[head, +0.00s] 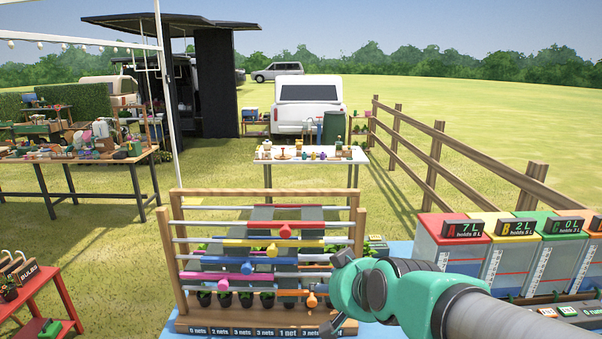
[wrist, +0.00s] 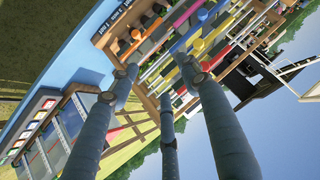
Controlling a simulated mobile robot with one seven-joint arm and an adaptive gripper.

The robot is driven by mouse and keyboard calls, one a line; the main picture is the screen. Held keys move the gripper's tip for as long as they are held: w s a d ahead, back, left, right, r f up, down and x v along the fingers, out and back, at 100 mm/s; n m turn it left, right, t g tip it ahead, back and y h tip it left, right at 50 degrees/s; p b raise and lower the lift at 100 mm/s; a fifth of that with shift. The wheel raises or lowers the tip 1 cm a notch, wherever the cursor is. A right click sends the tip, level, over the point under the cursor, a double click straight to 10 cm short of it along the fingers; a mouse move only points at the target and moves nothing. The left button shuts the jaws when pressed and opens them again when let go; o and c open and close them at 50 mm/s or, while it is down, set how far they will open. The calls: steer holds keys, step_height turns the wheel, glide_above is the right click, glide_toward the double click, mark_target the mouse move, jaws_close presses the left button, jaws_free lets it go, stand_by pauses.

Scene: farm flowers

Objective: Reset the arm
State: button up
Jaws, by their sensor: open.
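My arm (head: 385,290), teal and grey, reaches in from the lower right of the head view, in front of the right side of a wooden rack (head: 181,262). In the wrist view my gripper (wrist: 158,82) has its grey-blue fingers spread apart, with nothing between them. The rack also shows past the fingers in the wrist view (wrist: 104,36), tilted by the camera angle. In the head view the fingers are mostly hidden behind my arm.
The rack carries rods with coloured sliders and plants behind. Red (head: 448,250), yellow (head: 500,250) and green (head: 545,258) tanks with displays stand at right on a blue table (head: 400,249). A red table (head: 48,295) is at left, a white table (head: 312,160) behind.

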steer(key=s+d+f+g+h, duration=0.1)
steer(key=s+d+g, duration=0.1)
steer(key=s+d, duration=0.5)
steer(key=s+d+f+m+g+h, duration=0.1)
steer(key=s+d, duration=0.6)
steer(key=s, duration=0.7)
steer(key=shift+s+d+g+h, duration=0.3)
steer(key=shift+s+g+h, duration=0.1)
steer(key=shift+h, duration=0.2)
